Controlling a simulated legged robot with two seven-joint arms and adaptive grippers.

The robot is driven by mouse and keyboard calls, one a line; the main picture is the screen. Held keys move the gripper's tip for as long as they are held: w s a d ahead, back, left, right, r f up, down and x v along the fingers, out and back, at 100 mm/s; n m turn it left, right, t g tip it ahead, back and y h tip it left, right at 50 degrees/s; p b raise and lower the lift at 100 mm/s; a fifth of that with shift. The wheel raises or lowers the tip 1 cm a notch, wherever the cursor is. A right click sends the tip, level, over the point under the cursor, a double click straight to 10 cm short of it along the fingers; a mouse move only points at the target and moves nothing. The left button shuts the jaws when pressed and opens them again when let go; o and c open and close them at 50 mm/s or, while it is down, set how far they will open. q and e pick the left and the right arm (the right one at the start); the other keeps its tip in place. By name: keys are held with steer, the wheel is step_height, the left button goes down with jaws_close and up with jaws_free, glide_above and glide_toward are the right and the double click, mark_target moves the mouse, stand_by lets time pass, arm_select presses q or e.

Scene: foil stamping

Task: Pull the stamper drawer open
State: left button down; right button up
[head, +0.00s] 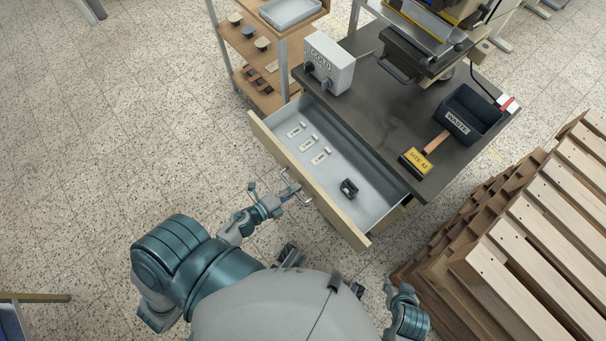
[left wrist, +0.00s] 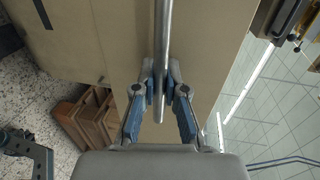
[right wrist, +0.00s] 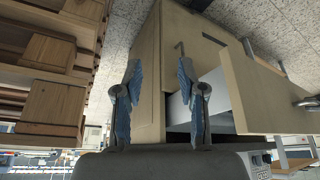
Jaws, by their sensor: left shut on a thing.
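The stamper drawer (head: 349,176) is pulled out from under the dark worktop, its inside showing in the head view. Its wooden front (head: 318,195) faces my body. My left gripper (head: 289,191) is at the bar handle (head: 287,178) on that front. In the left wrist view, my left gripper (left wrist: 162,87) is shut on the metal handle bar (left wrist: 164,40), with a finger on either side. My right gripper (right wrist: 159,75) is open and empty in the right wrist view. The cabinet and the open drawer's side (right wrist: 210,97) show beyond it.
The drawer holds several small pale pieces (head: 308,143) and a black block (head: 349,188). On the worktop (head: 385,105) stand a white control box (head: 329,63), a press (head: 420,50), a waste bin (head: 470,113) and a yellow-labelled block (head: 416,161). Wooden pallets (head: 540,220) stand at right; a shelf (head: 245,55) stands behind.

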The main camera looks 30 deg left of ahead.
arm_select(q)
steer(key=shift+s+a+f, duration=0.1)
steer(key=shift+s+a, duration=0.15)
steer(key=shift+s, duration=0.2)
steer(key=shift+s+a+f, duration=0.1)
steer(key=shift+s+a, duration=0.1)
steer(key=shift+s, duration=0.25)
steer(key=c, duration=1.2)
jaws_free()
steer(key=shift+w, duration=0.1)
steer(key=shift+r, duration=0.1)
steer(key=v, duration=1.2)
